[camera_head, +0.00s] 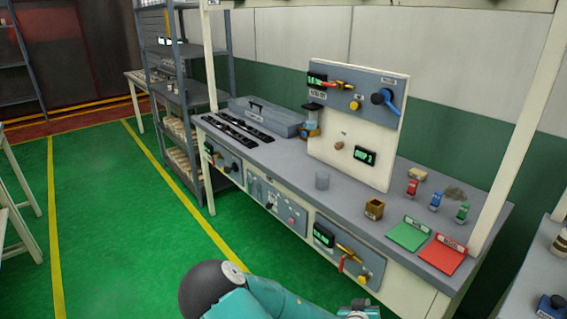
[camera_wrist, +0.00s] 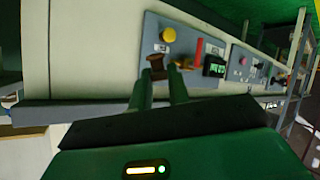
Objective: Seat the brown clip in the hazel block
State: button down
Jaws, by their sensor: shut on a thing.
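My gripper (camera_wrist: 161,79) shows in the wrist view with its two green fingers reaching up from the palm. It is shut on the brown clip (camera_wrist: 155,66), a small dark brown piece at the fingertips; the fingers partly hide it. In the head view only teal parts of my arm show at the bottom edge, and the clip cannot be made out. The hazel block (camera_head: 374,209), a small brown-gold cube with a dark opening in its top, stands on the grey bench top near the front edge. It is not visible in the wrist view.
An upright panel (camera_head: 352,125) stands at the back. A front panel with a yellow knob (camera_wrist: 167,35) lies beyond my fingers.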

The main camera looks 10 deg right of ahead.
jog(key=w+a+n+t+y, duration=0.1)
jog(key=w+a+n+y, duration=0.2)
jog(key=a, duration=0.5)
jog(key=w+a+r+n+t+y, duration=0.1)
jog(key=w+a+n+y, duration=0.2)
jog(key=a, duration=0.5)
jog(key=shift+w+a+n+y, duration=0.2)
jog(key=shift+w+n+y, duration=0.2)
jog(key=shift+w, duration=0.05)
jog(key=shift+r, duration=0.1)
